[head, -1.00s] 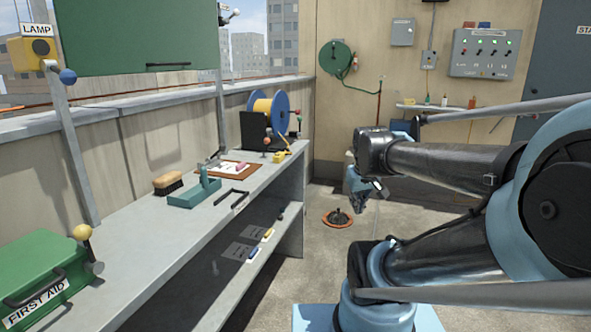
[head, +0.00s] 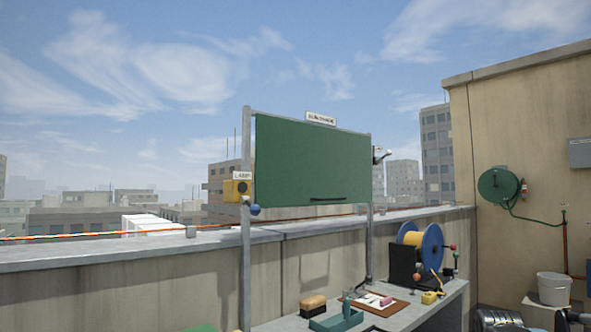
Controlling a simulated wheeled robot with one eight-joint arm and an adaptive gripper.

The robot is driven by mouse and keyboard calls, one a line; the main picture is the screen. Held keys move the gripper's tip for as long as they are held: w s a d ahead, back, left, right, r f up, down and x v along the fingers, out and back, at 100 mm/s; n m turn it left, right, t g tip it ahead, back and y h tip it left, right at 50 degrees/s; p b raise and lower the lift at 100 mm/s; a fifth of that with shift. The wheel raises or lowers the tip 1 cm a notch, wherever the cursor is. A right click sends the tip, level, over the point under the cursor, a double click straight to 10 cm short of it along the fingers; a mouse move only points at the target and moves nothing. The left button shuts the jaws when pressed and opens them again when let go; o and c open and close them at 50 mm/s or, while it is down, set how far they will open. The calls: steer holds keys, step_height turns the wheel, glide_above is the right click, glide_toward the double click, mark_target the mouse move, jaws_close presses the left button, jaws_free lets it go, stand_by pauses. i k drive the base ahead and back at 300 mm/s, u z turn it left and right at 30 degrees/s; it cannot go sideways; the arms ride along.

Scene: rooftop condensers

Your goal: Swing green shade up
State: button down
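The green shade (head: 312,163) is a flat panel hanging down between two grey posts above the back of the workbench. A dark bar handle (head: 328,200) runs along its lower edge, right of the middle. A small sign (head: 321,118) stands on top of the frame; its lettering is too small to read surely.
A yellow lamp box (head: 237,190) with a blue knob sits on the left post. The bench (head: 440,305) holds a brush (head: 313,305), a teal tool (head: 337,319), a clipboard (head: 374,303) and a cable reel (head: 421,244). A parapet (head: 140,254) runs behind. A white bucket (head: 553,288) stands right.

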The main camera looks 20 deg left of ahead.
mark_target(297, 164)
steer(key=u, duration=0.95)
